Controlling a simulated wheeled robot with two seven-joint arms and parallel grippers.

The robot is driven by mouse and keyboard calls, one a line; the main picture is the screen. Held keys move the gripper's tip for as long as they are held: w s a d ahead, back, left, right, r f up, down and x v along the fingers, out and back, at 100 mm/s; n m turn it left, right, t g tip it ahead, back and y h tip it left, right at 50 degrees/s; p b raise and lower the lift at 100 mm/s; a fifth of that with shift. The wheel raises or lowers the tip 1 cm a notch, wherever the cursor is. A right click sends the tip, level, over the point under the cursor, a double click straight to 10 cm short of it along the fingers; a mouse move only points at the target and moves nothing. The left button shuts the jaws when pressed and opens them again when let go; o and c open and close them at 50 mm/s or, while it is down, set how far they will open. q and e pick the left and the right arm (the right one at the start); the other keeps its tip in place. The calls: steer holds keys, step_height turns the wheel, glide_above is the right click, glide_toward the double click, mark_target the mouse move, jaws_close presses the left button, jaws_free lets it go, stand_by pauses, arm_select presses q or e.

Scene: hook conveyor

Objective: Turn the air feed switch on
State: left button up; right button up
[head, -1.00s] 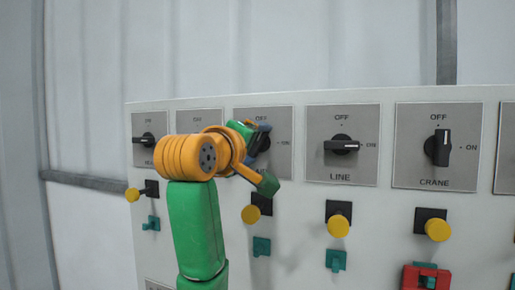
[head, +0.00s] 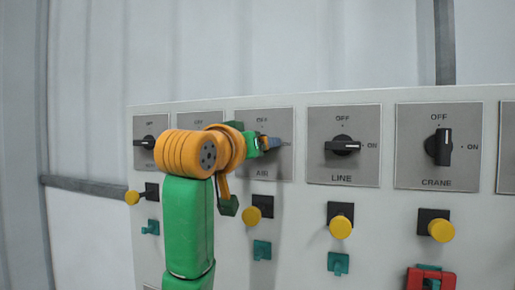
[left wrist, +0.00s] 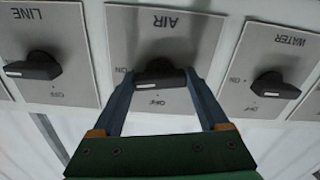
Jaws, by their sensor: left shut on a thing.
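The air feed switch is a black rotary knob on a grey plate marked AIR (head: 283,172). In the left wrist view the picture is upside down, and the knob (left wrist: 160,72) sits at the centre, with ON to its left and OFF below it. My left gripper (head: 266,143) is at the plate, shut on this knob; its two blue fingers (left wrist: 160,92) lie on either side of it. In the head view the gripper and wrist hide most of the knob. My right gripper is not in view.
The LINE knob (head: 342,146) points to ON and the CRANE knob (head: 438,147) points to OFF. The WATER knob (left wrist: 272,86) is beside AIR. Yellow buttons (head: 340,229) and teal fittings (head: 338,263) sit below. A red part (head: 444,281) is at bottom right.

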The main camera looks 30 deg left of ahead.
arm_select(q)
steer(key=shift+f+m, duration=0.1)
steer(key=shift+m, duration=0.9)
steer(key=o, duration=1.2)
steer(key=shift+s, duration=0.1)
steer(key=shift+o, duration=0.2)
steer(key=shift+s+r, duration=0.15)
steer(key=shift+r, duration=0.05)
steer(key=b+v, duration=0.4)
steer(key=v, duration=0.3)
